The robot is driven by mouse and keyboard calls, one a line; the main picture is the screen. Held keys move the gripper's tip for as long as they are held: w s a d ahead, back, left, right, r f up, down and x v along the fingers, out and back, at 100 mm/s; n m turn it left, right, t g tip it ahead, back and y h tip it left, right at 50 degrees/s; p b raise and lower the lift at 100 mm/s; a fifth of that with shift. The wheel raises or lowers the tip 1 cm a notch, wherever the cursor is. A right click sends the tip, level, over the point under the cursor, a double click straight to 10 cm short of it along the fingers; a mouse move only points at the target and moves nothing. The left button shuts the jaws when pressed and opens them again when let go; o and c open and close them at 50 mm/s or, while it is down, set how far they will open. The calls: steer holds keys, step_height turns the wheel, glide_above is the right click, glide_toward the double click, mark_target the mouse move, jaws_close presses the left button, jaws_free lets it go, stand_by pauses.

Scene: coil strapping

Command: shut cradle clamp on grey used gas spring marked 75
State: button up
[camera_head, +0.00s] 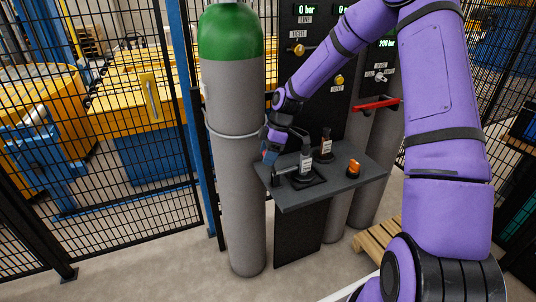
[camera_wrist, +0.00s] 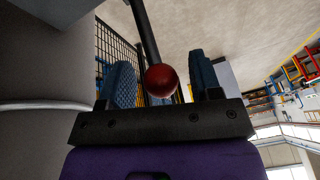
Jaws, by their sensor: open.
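A dark clamp lever (camera_wrist: 143,30) ends in a red ball knob (camera_wrist: 161,81), which shows between my fingers in the wrist view. My gripper (camera_head: 268,153) is at the left end of the shelf, left of the cradle. The gripper's blue pads (camera_wrist: 122,86) stand apart on both sides of the knob; I cannot tell whether either touches it.
A second labelled dark cylinder (camera_head: 326,144) stands behind the cradle, and an orange-topped item (camera_head: 353,167) sits to the right. A tall green-topped gas cylinder (camera_head: 231,120) stands close left of my gripper. A gauge panel (camera_head: 330,90) rises behind.

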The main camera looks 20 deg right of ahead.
steer(key=v, duration=1)
steer(key=shift+d+r, duration=0.2)
steer(key=shift+r, duration=0.15)
steer(key=s+a+r+m+t+h, duration=0.1)
steer(key=s+a+r+m+h, duration=0.1)
steer(key=s+r+m, duration=0.4)
steer(key=s+a+r+m+t+h, duration=0.1)
steer(key=s+a+r+h, duration=0.15)
steer(key=s+r, duration=0.65)
steer(key=s+r+m+t, duration=0.1)
steer(key=s+m, duration=0.3)
steer(key=s, duration=0.5)
steer(key=s+d+r+m+t, duration=0.1)
steer(key=s+r+m+t, duration=0.1)
steer(key=s, duration=0.8)
steer(key=shift+s+d+r+m, duration=0.25)
steer(key=shift+r+m, duration=0.45)
steer(key=shift+m, duration=0.3)
steer(key=shift+d, duration=0.1)
